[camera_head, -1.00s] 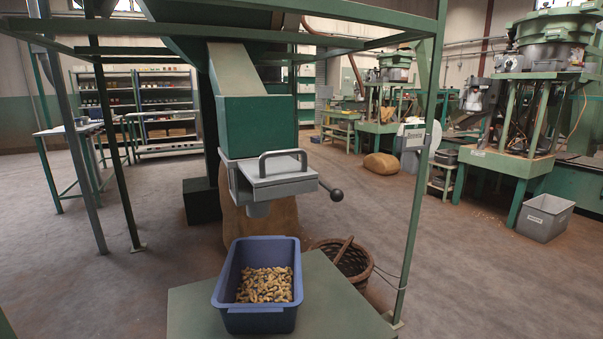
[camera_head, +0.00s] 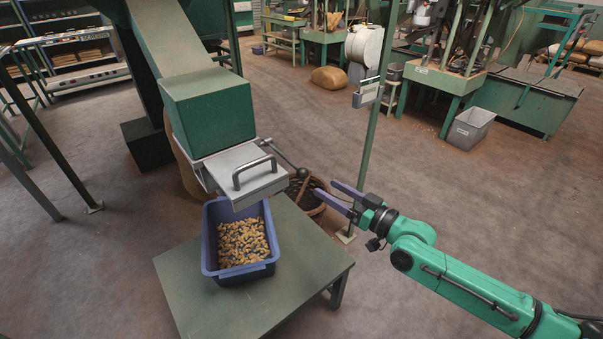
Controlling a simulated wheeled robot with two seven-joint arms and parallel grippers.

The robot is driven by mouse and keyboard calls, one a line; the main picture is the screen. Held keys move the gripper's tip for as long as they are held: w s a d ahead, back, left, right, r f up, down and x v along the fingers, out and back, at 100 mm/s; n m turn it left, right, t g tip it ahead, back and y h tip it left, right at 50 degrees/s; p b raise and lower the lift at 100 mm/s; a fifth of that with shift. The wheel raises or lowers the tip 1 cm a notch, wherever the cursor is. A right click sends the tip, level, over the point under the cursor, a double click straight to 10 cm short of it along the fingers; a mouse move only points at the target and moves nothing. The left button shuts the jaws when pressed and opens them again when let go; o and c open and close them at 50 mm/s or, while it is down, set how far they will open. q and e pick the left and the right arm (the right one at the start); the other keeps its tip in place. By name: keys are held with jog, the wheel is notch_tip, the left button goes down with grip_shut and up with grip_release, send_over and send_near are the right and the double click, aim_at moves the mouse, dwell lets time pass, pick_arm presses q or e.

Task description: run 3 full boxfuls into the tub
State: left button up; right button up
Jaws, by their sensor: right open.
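The blue tub (camera_head: 240,272) stands on a low green table under the hopper's outlet, with a layer of nuts (camera_head: 242,243) in it. The green hopper box (camera_head: 209,112) ends in a grey metal measuring box (camera_head: 245,172) with a bar handle on its top. A lever with a dark ball knob (camera_head: 302,172) sticks out of the box's right side. My right gripper (camera_head: 326,196) is open and empty, its two fingers pointing left, just right of the knob and apart from it. My left gripper is out of view.
The green table (camera_head: 290,268) has bare top to the right of and in front of the tub. A wicker basket (camera_head: 310,203) stands behind the table, partly hidden. A thin green post (camera_head: 382,90) with a small grey box rises behind my right gripper.

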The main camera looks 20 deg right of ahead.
aim_at(302, 171)
jog(key=p+x, duration=0.1)
jog(key=x, duration=0.9)
jog(key=shift+s+a+r+p, duration=0.1)
jog(key=shift+a+p, duration=0.05)
jog(key=shift+p, duration=0.15)
grip_shut()
dwell(0.7)
